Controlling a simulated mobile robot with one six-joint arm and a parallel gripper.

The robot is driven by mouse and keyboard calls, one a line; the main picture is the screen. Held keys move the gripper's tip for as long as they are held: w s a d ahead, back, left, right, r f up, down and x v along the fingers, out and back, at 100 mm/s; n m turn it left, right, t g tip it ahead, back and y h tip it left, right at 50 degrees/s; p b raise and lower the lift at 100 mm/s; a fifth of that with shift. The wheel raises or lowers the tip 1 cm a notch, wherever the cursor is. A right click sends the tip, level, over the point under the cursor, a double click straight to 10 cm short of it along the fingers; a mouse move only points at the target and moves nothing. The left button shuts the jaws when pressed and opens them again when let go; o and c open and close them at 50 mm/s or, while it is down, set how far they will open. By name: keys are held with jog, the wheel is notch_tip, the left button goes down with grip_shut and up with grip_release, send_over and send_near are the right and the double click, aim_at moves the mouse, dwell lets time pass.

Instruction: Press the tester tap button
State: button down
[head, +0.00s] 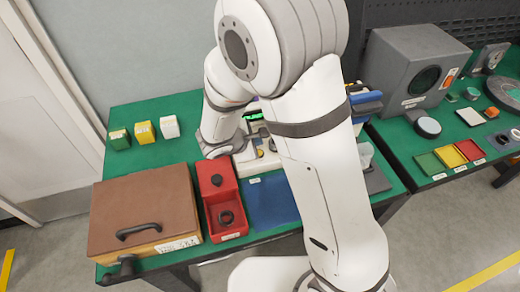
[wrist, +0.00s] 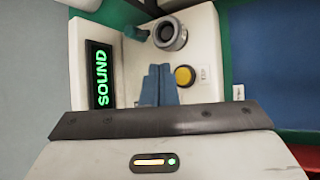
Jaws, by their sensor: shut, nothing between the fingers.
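The tester (wrist: 215,50) is a cream-white box in the wrist view, with a dark display (wrist: 101,75) reading SOUND in green letters. A round yellow button (wrist: 185,76) in a dark ring sits on its face, beside a small label too small to read. A round metal fitting (wrist: 170,35) is above the button. My gripper (wrist: 158,70) has blue fingers, shut together and empty. Its tips show just left of the yellow button; I cannot tell whether they touch the tester. In the head view my arm hides much of the tester (head: 247,160), and the fingertips do not show clearly.
A red two-part bin (head: 227,236) and a brown-lidded case (head: 145,205) stand left of the tester on the green bench. A blue mat (head: 270,203) lies in front. Small coloured boxes (head: 145,132) stand at the back left. A grey machine (head: 410,65) is on the right bench.

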jog(key=shift+r+p, duration=0.7)
jog(key=shift+r, duration=0.8)
jog(key=shift+f, duration=0.1)
jog(key=s+d+r+m+g, duration=0.2)
jog(key=s+d+r+m, duration=0.25)
jog(key=d, duration=0.25)
jog(key=s+d+r+m+g, duration=0.2)
jog(key=s+d+r+m, duration=0.1)
jog(key=d+r+m, duration=0.35)
jog(key=s+d+r+m+y, duration=0.1)
jog(key=s+r+m+y, duration=0.1)
jog(key=s+m, duration=0.2)
jog(key=s+d+r+m+y, duration=0.1)
jog(key=s+r+m+y, duration=0.2)
jog(key=s, duration=0.4)
jog(key=shift+r+m+y, duration=0.3)
jog(key=shift+r+m, duration=0.05)
jog(key=shift+m, duration=0.35)
